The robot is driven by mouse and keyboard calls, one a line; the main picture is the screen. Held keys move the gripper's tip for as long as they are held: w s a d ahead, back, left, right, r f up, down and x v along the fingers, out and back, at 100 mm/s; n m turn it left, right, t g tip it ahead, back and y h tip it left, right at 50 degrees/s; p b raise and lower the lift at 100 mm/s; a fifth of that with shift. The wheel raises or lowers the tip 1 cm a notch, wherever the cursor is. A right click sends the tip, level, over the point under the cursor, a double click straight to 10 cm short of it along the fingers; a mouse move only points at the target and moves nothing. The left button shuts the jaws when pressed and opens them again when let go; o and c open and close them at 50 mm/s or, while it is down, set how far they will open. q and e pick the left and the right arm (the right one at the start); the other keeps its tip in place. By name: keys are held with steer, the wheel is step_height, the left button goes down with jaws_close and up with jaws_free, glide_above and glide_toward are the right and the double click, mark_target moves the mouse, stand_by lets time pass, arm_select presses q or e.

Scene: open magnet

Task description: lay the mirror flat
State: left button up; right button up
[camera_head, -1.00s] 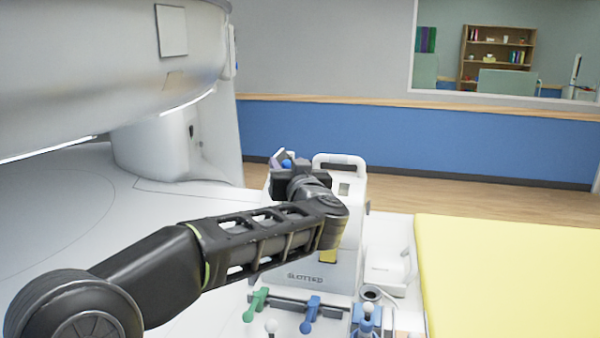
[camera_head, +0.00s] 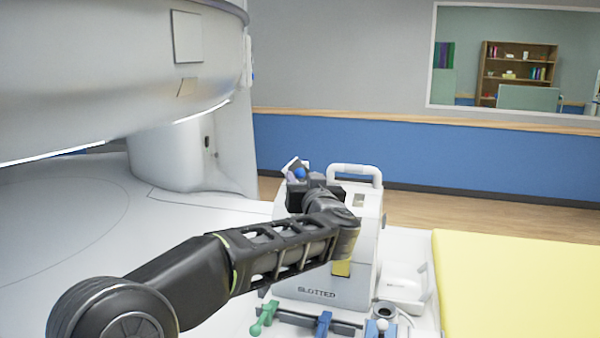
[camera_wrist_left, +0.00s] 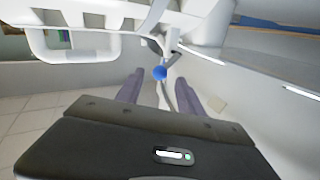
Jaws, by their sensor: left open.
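My left gripper (camera_head: 299,176) is at the back left of a white box with a loop handle (camera_head: 356,171). A blue ball knob (camera_head: 300,173) shows at its fingertips. In the left wrist view, the open purple-grey fingers (camera_wrist_left: 160,82) point toward the blue knob (camera_wrist_left: 160,72), which shows in the gap between their tips on a thin grey arm. I cannot tell whether the fingers touch it. No mirror face can be made out clearly; the wrist and the box hide much of that spot. My right gripper is out of view.
The big white magnet (camera_head: 90,70) overhangs the left side. A yellow pad (camera_head: 515,290) lies at the right. Green (camera_head: 262,318) and blue (camera_head: 324,324) levers stand at the box's front. A white ball-topped blue post (camera_head: 381,326) is beside them. The window (camera_head: 520,60) is far back.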

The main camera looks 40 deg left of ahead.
mark_target(301, 174)
arm_select(q)
steer(key=x, duration=0.4)
steer(key=shift+w+a+p, duration=0.3)
steer(key=shift+p, duration=0.05)
steer(key=shift+c, duration=0.3)
jaws_close()
